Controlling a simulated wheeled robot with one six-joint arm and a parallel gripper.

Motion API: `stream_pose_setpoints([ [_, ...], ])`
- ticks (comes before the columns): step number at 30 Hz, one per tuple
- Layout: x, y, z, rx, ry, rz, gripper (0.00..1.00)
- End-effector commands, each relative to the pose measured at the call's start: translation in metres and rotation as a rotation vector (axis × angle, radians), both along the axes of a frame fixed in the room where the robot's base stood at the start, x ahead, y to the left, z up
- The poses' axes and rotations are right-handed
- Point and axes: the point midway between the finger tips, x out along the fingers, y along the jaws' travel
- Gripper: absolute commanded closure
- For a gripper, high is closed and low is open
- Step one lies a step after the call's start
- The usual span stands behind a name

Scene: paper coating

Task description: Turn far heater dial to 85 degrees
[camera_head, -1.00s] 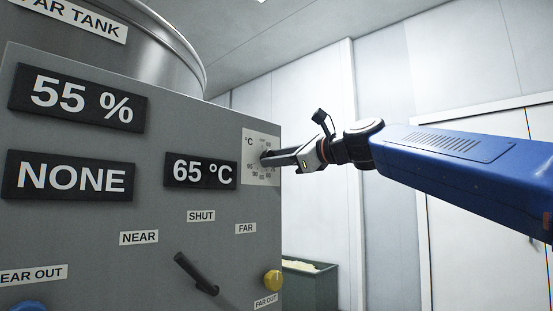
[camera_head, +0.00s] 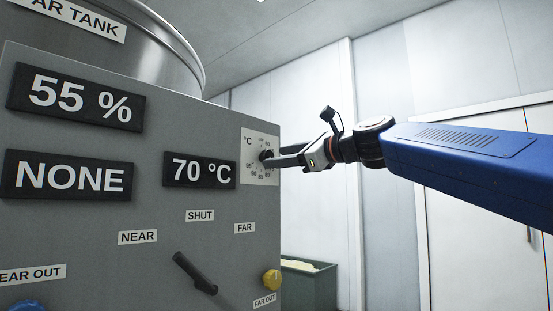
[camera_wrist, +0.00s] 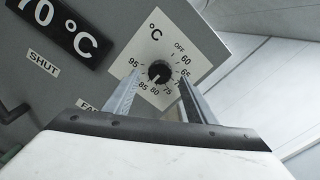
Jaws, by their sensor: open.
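The far heater dial is a small black knob (camera_wrist: 159,72) on a white scale plate (camera_wrist: 150,35) marked OFF, 60 and up to 95. It also shows in the head view as a dark knob (camera_head: 265,156), partly hidden by my gripper. The temperature display (camera_head: 201,171) reads 70 °C. My gripper (camera_head: 279,156) is at the dial plate from the right. In the wrist view its two fingers (camera_wrist: 156,85) stand apart, one on each side below the knob, and do not clasp it. The knob's pointer mark is too small to read surely.
The grey panel (camera_head: 90,228) also carries the 55 % display (camera_head: 80,97) and the NONE display (camera_head: 68,176). A black lever (camera_head: 195,273) and a yellow knob (camera_head: 272,280) sit below the dial. A dark green bin (camera_head: 310,285) stands behind.

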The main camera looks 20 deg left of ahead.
Motion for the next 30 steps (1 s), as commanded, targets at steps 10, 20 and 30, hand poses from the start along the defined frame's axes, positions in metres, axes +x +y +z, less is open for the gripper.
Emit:
stream_pose_setpoints([
  [10, -0.026, -0.065, 0.0, 0.0, 0.0, -0.002, 0.49],
  [20, -0.049, -0.12, -0.001, -0.001, 0.002, -0.001, 0.49],
  [30, -0.058, -0.141, -0.001, -0.002, 0.002, 0.0, 0.49],
])
